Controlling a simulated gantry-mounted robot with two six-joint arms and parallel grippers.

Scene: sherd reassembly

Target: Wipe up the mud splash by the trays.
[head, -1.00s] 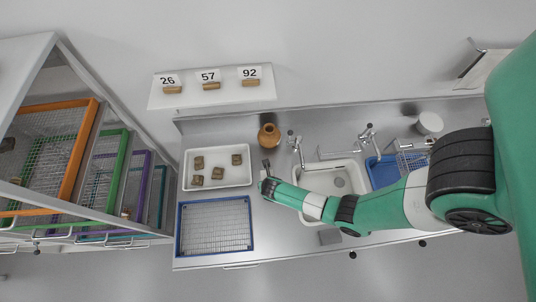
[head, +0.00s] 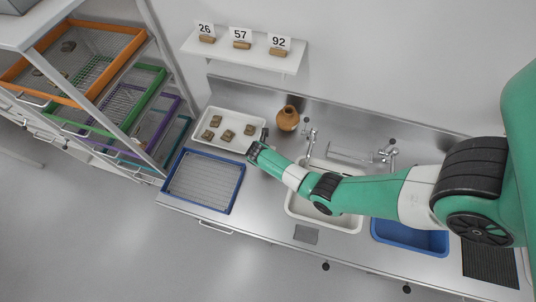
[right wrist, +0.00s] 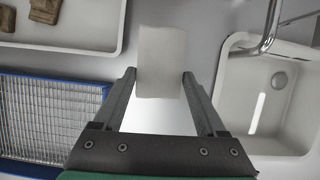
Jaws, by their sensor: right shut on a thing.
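My right gripper (head: 254,151) is low over the counter, just right of the white tray. In the right wrist view the right gripper (right wrist: 160,76) is shut on a pale, block-like pad (right wrist: 161,60), held between its fingertips. The white tray (head: 233,121) holds several brown sherds and also shows in the wrist view (right wrist: 88,45). The blue-framed mesh tray (head: 204,182) lies in front of it and shows at the wrist view's left (right wrist: 45,112). No mud splash is visible; the pad and gripper hide part of the counter. My left gripper is out of view.
A clay jar (head: 287,119) stands behind the gripper. A white sink (right wrist: 268,95) with a tap (head: 311,138) is to the right, then a blue basin (head: 410,236). A rack of coloured mesh trays (head: 80,75) stands left. A small grey mat (head: 306,234) lies near the front edge.

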